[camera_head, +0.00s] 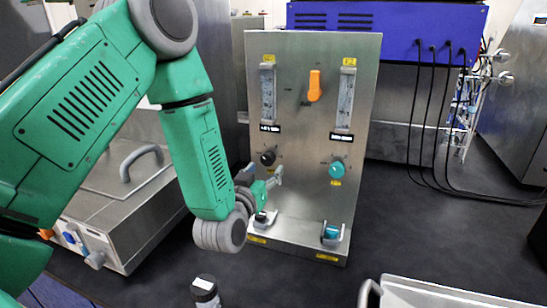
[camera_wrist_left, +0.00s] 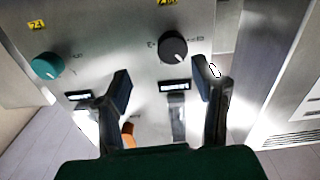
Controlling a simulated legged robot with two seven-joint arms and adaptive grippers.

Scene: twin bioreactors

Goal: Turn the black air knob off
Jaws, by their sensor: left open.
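The black air knob (camera_head: 267,157) is on the left side of the upright metal panel (camera_head: 305,115), below a flow meter. In the left wrist view the black knob (camera_wrist_left: 173,48) shows whole, with a white pointer mark, just beyond and between my fingertips. My left gripper (camera_head: 268,182) is in front of the panel, close below the black knob. In the left wrist view its two fingers (camera_wrist_left: 168,82) are apart with nothing between them. Whether a finger touches the panel I cannot tell. My right gripper is in neither view.
A teal knob (camera_head: 337,168) sits to the right on the panel, and an orange lever (camera_head: 314,86) above. Small fittings (camera_head: 331,233) stand on the panel's base.

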